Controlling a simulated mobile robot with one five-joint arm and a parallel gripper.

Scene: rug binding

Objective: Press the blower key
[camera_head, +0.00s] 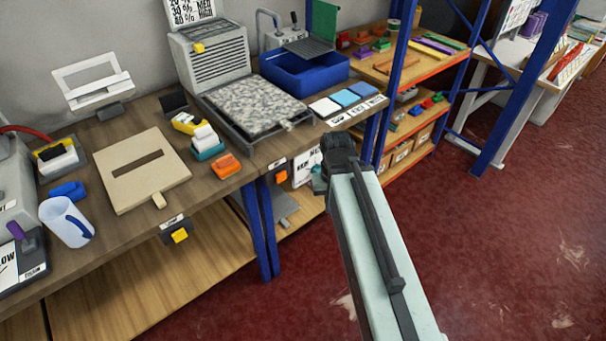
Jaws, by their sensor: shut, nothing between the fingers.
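No control is clearly marked as the blower key. A grey louvred unit (213,57) with a yellow key (199,47) on its front stands at the back of the bench. Under the bench's front edge are a yellow key (180,236) and an orange key (281,176). A panel at the far left edge has a label partly reading "LOW" (8,273) and a purple lever (16,230). My gripper (319,182) hangs past the bench's front edge, right of the orange key. It is shut and empty; the wrist mostly hides its fingers.
The wooden bench (125,228) carries a beige board (165,191), a white jug (66,222), a speckled slab (256,103) and a blue bin (305,72). A blue-framed shelf rack (433,60) stands behind my arm. The red floor (500,240) at right is clear.

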